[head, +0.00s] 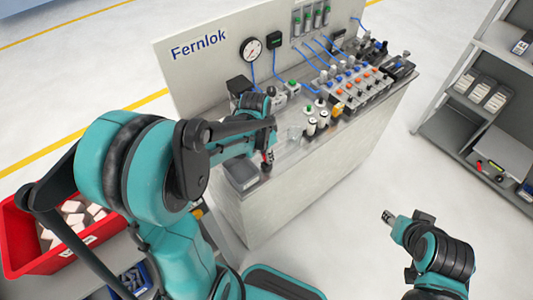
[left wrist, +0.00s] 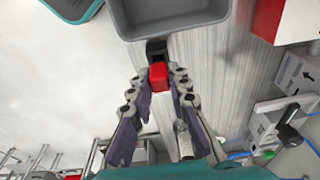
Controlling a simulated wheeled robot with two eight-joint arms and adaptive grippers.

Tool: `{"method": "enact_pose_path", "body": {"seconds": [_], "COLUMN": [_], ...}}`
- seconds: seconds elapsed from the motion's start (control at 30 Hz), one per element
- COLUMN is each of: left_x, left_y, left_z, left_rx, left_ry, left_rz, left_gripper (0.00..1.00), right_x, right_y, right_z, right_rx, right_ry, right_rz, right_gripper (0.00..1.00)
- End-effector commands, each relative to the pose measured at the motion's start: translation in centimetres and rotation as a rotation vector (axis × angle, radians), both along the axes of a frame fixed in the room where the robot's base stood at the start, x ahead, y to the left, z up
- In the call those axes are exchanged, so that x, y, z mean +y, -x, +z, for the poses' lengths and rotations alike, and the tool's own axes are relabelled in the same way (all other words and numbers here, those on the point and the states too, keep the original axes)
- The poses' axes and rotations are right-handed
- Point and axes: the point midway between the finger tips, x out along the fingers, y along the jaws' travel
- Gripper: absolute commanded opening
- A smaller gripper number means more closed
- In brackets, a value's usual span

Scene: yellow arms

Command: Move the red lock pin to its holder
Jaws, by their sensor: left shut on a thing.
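The red lock pin (head: 268,157) is at the tip of my left gripper (head: 269,151), over the near left end of the workbench. In the left wrist view the red pin (left wrist: 158,77) sits between the two fingertips of my left gripper (left wrist: 160,84), which is shut on it. A small black block (left wrist: 156,48) lies just beyond the pin, close to the grey bin; whether it is the holder or part of the pin I cannot tell. My right gripper (head: 389,216) is at the lower right, away from the bench; its fingers are too small to judge.
A grey bin (head: 241,181) stands at the bench's near left corner. Small fittings and a valve manifold (head: 355,88) fill the bench further right. A gauge (head: 252,49) is on the back panel. A red crate (head: 14,238) is at left, a shelf (head: 450,125) at right.

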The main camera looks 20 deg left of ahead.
Motion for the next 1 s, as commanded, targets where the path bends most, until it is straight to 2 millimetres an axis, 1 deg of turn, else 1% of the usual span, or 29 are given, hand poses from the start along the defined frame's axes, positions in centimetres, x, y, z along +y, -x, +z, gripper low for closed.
{"method": "enact_pose_path", "body": {"seconds": [0.57, 1.0], "left_x": [0.00, 0.00], "left_y": [0.02, 0.02], "left_z": [-0.02, -0.91], "left_rx": [0.000, 0.000], "left_ry": [0.000, 0.000], "left_rz": [0.000, 0.000], "left_gripper": [0.00, 0.00], "right_x": [0.00, 0.00], "right_y": [-0.01, -0.01], "right_z": [-0.07, -0.83], "right_rx": [0.000, 0.000], "right_ry": [0.000, 0.000], "right_rz": [0.000, 0.000], "right_gripper": [0.40, 0.40]}}
